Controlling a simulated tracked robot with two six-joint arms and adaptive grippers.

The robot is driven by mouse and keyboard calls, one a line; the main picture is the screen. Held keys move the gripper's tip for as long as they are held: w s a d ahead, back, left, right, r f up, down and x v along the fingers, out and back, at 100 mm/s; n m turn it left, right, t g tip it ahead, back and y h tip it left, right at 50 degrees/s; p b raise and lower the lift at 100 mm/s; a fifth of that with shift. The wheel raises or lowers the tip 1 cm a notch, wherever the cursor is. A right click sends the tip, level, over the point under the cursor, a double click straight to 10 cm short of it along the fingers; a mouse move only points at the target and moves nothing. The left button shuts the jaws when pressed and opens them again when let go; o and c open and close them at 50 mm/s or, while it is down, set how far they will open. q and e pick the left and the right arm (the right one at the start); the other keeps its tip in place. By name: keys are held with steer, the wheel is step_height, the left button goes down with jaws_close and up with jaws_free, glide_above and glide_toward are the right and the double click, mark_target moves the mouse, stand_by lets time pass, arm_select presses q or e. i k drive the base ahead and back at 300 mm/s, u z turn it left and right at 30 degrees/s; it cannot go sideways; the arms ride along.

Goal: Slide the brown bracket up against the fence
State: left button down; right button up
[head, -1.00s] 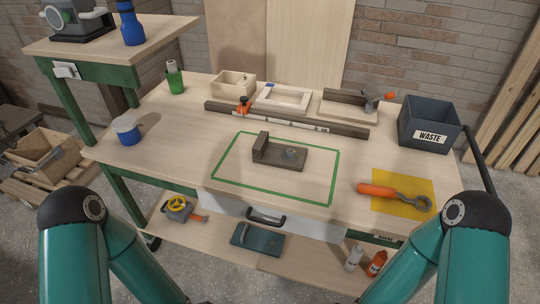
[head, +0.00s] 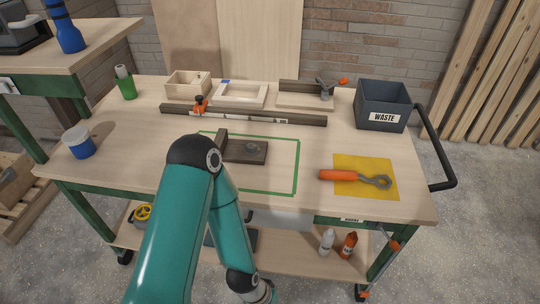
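The brown bracket (head: 248,156) lies inside a green outlined rectangle (head: 297,170) on the workbench. A strip of bare bench separates bracket and fence. My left arm rises in front of the bench and bends down; its gripper is out of frame. My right gripper is not in view.
Behind the fence stand a wooden box (head: 187,85), a wooden frame (head: 240,96) and a board with a toggle clamp (head: 325,88). A grey waste bin (head: 382,106) is at back right. An orange-handled tool (head: 345,176) lies on a yellow mat (head: 365,163).

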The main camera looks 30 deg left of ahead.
mark_target(233, 150)
steer(key=u, duration=0.2)
steer(key=i, duration=0.2)
steer(key=z, duration=1.85)
steer(key=k, duration=2.05)
steer(key=u, duration=1.1)
steer(key=i, duration=1.2)
steer(key=u, duration=0.05)
